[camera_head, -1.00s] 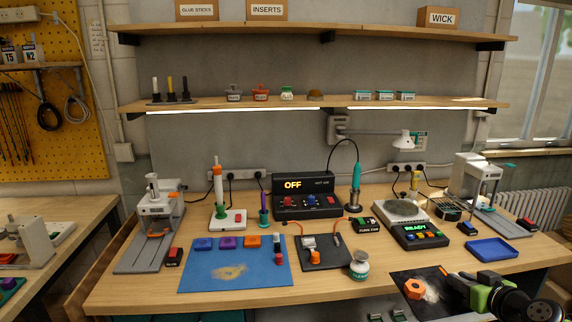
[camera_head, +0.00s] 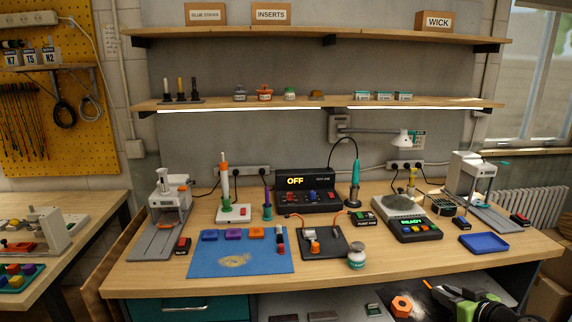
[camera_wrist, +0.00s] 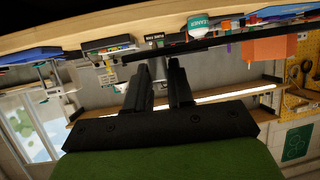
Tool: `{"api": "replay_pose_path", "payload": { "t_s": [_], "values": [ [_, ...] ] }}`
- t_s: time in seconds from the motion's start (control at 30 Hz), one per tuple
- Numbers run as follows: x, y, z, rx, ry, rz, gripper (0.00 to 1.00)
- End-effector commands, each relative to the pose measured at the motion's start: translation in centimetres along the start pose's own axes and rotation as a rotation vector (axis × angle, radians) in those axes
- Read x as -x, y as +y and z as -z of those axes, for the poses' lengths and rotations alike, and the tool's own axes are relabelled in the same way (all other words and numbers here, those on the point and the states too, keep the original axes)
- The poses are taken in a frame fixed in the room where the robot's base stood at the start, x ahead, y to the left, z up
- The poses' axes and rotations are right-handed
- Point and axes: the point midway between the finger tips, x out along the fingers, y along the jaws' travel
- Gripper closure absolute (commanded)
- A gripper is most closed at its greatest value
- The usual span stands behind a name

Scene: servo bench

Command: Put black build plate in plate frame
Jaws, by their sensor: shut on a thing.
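The black build plate (camera_head: 412,289) is at the bottom right of the head view, in front of the bench. An orange hexagonal piece (camera_head: 401,306) and a pale smear lie on it. My gripper (camera_head: 443,294) is shut on the plate's edge and holds it clear of the bench. In the upside-down wrist view the plate (camera_wrist: 205,47) shows edge-on as a thin dark bar across the fingertips (camera_wrist: 160,65), with the orange piece (camera_wrist: 265,48) at its right. I cannot tell for certain which item is the plate frame.
The wooden bench (camera_head: 240,286) lies beyond the plate. It bears a blue mat (camera_head: 240,264), a cleaner jar (camera_head: 357,257), a blue tray (camera_head: 483,243) and grey machines at left (camera_head: 166,218) and right (camera_head: 472,182). A side table (camera_head: 66,262) stands at the left.

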Motion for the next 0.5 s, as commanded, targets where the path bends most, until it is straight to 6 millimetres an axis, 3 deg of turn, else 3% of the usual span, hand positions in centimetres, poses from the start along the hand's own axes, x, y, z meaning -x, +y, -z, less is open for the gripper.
{"api": "replay_pose_path", "payload": {
  "t_s": [0.27,0.5],
  "values": [
    [-2.2,-6.4,-2.5,0.066,0.002,0.176,1.00],
    [-3.2,-14.6,-4.9,0.155,0.003,0.395,1.00]
  ]
}}
